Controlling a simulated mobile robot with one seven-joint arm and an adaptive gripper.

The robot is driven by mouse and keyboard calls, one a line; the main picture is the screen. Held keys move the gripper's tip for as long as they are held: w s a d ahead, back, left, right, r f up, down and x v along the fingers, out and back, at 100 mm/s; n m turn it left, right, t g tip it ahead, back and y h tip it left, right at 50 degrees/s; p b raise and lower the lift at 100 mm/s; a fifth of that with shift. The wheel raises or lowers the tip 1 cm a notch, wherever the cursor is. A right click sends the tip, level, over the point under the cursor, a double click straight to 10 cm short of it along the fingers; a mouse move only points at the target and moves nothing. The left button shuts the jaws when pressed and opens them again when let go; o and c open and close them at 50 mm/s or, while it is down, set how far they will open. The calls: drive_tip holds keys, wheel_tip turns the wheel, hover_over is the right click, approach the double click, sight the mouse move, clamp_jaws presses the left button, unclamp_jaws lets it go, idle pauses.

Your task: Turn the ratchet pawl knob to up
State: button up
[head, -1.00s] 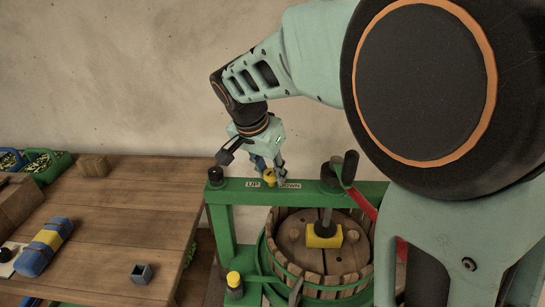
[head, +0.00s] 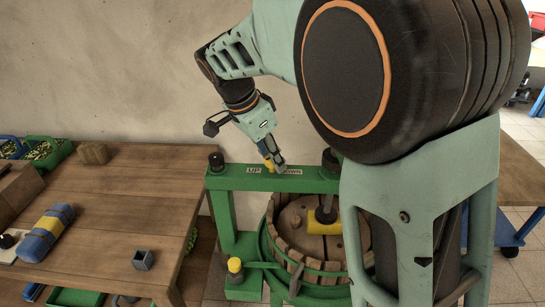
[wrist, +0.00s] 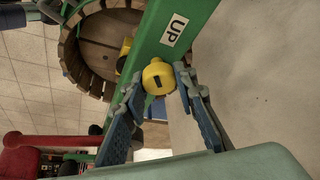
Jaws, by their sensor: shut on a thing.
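The yellow ratchet pawl knob (wrist: 158,78) sits on the green crossbeam (wrist: 172,50) of the press. A short dark mark shows on its face; I cannot tell which label it points to. A white UP label (wrist: 175,30) is beside it in the wrist view. In the head view the knob (head: 268,163) is partly hidden by my gripper (head: 274,162), between the UP label (head: 254,170) and the partly covered DOWN label (head: 291,171). In the wrist view my gripper (wrist: 159,83) is shut on the knob, one finger on each side.
The slatted press tub (head: 289,240) stands below the beam, with a black-capped post (head: 216,162) at the beam's left end. A wooden table (head: 120,200) at left holds a blue and yellow roll (head: 45,232) and a small grey box (head: 143,259).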

drive_tip(key=o, duration=1.2)
drive_tip(key=shift+c, duration=0.2)
drive_tip(key=v, duration=1.2)
drive_tip(key=shift+s, duration=0.1)
